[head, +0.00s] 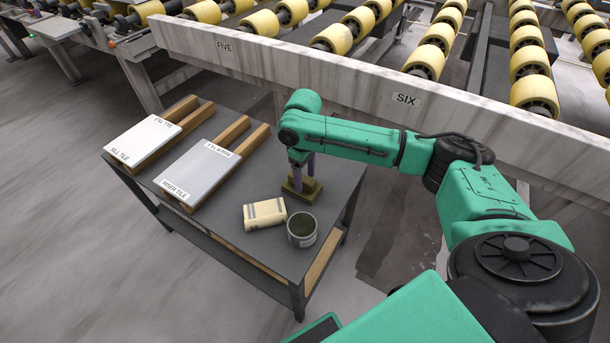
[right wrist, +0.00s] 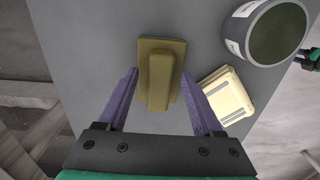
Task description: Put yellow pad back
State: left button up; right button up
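The yellow pad, an olive-yellow block with a raised narrow grip, stands on the dark table near its right side, in the head view (head: 312,193) and in the right wrist view (right wrist: 158,78). My right gripper (head: 301,172) is over it, pointing down. In the right wrist view its two purple fingers (right wrist: 160,76) are spread apart, one on each side of the pad's grip, with gaps to the grip. Whether the fingertips touch the pad's base is unclear.
A cream block with grey stripes (head: 264,214) and a round grey tub (head: 302,230) with dark contents stand close to the pad. Two labelled tiles, sill (head: 143,139) and riser (head: 200,171), lie on wooden battens at left. A roller conveyor's beam (head: 330,80) runs behind the table (head: 290,270).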

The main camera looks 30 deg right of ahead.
aim_at(304, 178)
jog(key=shift+r, duration=0.1)
pick_arm(q)
jog(key=s+p, duration=0.1)
jog(key=s+f+p, duration=0.1)
jog(key=s, duration=0.1)
jog(key=s+a, duration=0.1)
jog(key=s, duration=0.1)
jog(key=shift+s+a+f+p, duration=0.1)
jog(key=shift+s+f+p, duration=0.05)
jog(key=shift+f+p, duration=0.2)
pick_arm(e)
notch_tip(304, 178, up, 12)
jog(key=shift+w, duration=0.2)
